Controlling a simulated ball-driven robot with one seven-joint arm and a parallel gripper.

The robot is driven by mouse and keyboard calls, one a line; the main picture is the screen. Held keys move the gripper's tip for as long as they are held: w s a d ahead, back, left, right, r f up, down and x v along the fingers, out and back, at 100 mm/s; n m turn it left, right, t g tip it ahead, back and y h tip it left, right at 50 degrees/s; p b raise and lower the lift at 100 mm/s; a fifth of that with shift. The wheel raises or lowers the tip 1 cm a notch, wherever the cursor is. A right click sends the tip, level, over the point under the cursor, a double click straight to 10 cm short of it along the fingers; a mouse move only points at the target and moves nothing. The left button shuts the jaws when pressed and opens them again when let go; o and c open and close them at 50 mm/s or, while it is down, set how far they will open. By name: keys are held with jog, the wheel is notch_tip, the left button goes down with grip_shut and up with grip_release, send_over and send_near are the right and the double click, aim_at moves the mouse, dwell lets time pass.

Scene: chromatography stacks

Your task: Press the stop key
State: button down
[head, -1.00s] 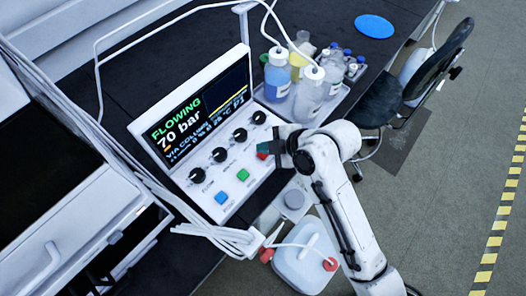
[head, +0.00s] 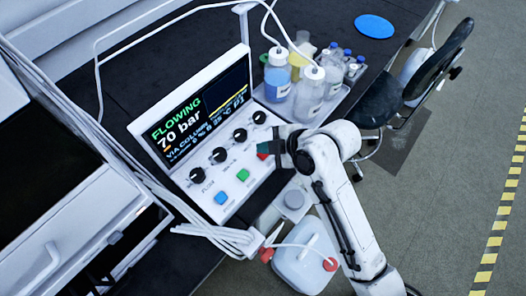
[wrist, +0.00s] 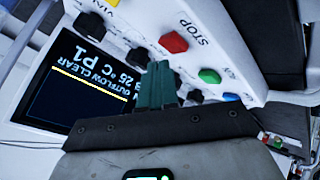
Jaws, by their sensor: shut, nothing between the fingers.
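The stop key is a red block (head: 263,149) on the sloping front of a white control unit (head: 262,181). In the wrist view the red key (wrist: 174,42) stands beside the word STOP. My gripper (head: 276,147) is at the right end of the key row, close by the red key, which it partly hides in the head view. Its teal fingers (wrist: 156,68) are shut with nothing between them. In the wrist view their tips appear just below and left of the red key; I cannot tell whether they touch. The screen (head: 198,112) reads FLOWING, 70 bar.
Green (head: 243,175) and blue (head: 222,198) keys sit in the same row, below several black knobs (head: 240,134). Bottles (head: 309,90) stand in a tray behind. A white canister (head: 303,262) is below the unit. White tubes run along the left.

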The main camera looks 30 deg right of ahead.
aim_at(266, 156)
jog(key=shift+f, duration=0.2)
jog(key=shift+f, duration=0.25)
jog(key=shift+f+b, duration=0.4)
jog(key=shift+f, duration=0.1)
dwell(0.9)
dwell(0.3)
jog(key=shift+r+p, duration=0.95)
notch_tip(266, 156, up, 5)
jog(key=p, duration=0.4)
jog(key=shift+p, duration=0.4)
